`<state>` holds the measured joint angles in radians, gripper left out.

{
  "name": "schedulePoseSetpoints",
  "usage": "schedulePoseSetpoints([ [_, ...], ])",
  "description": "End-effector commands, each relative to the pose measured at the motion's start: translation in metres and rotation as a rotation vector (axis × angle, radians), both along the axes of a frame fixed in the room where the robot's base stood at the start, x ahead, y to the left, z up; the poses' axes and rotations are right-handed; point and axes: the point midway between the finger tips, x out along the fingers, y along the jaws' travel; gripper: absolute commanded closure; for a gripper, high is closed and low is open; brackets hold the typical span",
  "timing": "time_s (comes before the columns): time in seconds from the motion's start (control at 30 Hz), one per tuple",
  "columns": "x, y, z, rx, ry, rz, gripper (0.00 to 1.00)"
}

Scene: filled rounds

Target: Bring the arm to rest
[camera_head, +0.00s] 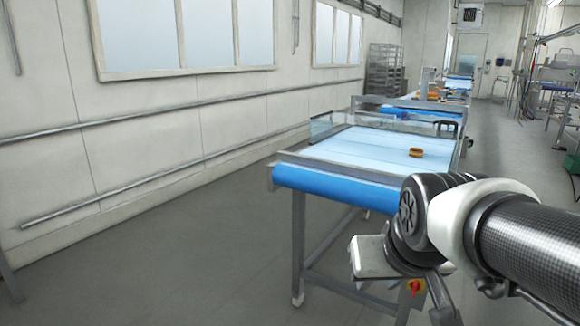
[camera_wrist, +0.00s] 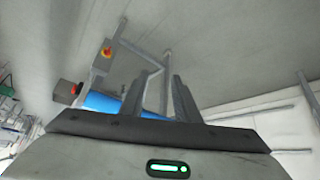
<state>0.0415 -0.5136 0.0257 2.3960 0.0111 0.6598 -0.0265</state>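My arm reaches in from the lower right of the head view, in front of the near corner of a conveyor. My gripper (camera_wrist: 159,74) shows in the wrist view with its two grey fingers apart and nothing between them. It is tilted towards the floor, with the conveyor's frame and blue belt beyond the fingers. In the head view the fingers cannot be made out clearly, as the arm's wrist links cover that area.
The conveyor (camera_head: 335,185) with a blue belt stands left of my arm and carries an orange-brown round item (camera_head: 416,152). A red stop button (camera_head: 415,287) sits low beside my wrist. Grey floor (camera_head: 180,270) is free at left, up to the railed wall. More equipment stands at far right.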

Motion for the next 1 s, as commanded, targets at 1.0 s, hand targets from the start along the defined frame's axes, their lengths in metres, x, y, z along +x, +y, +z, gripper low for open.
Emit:
schedulePoseSetpoints([
  [1.0,-0.09,0.004,0.222,0.017,0.108,0.0,0.71],
])
